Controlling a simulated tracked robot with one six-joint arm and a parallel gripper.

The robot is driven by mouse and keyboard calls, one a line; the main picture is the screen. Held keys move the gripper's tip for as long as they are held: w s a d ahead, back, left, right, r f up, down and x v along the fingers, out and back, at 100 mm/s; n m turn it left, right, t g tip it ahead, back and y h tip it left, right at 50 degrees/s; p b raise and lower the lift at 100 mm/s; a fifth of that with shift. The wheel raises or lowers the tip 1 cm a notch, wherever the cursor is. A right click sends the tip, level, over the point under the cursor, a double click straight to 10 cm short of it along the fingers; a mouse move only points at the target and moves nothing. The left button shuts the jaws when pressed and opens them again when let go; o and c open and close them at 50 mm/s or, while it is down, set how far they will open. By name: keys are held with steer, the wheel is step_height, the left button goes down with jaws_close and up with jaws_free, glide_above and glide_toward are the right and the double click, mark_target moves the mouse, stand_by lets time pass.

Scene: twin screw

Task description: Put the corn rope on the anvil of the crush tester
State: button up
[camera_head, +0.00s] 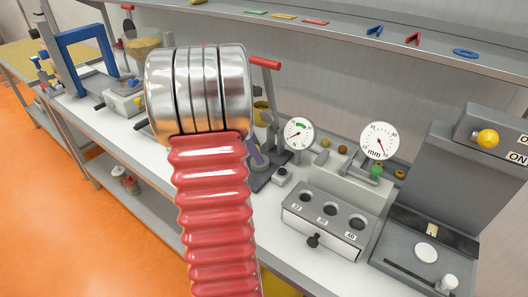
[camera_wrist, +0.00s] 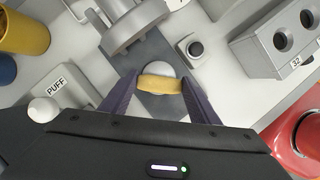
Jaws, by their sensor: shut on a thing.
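The corn rope (camera_wrist: 160,84) is a short pale-yellow piece held crosswise between the two purple fingers of my gripper (camera_wrist: 161,80) in the wrist view. My gripper is shut on it. Just behind the rope in that view is the round, light anvil (camera_wrist: 158,66) on the dark base of the crush tester (camera_wrist: 130,22). The rope overlaps the anvil's near part; whether they touch I cannot tell. In the head view the tester shows by its red lever handle (camera_head: 265,62). There a large red ribbed part with metal rings hides the rope and most of my gripper.
A small grey button box (camera_wrist: 194,48) stands right of the tester. Further right is a grey block with holes (camera_head: 328,215), below two dial gauges (camera_head: 380,140). A yellow cup (camera_wrist: 22,32) and a PUFF label (camera_wrist: 56,86) lie left in the wrist view.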

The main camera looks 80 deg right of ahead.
steer(key=shift+s+d, duration=0.2)
steer(key=shift+s, duration=0.25)
steer(key=shift+s+f, duration=0.1)
steer(key=shift+f, duration=0.3)
steer(key=shift+w+f, duration=0.25)
steer(key=shift+s+f, duration=0.1)
steer(key=shift+s, duration=0.05)
steer(key=shift+f, duration=0.1)
steer(key=o, duration=0.7)
steer(key=shift+o, duration=0.2)
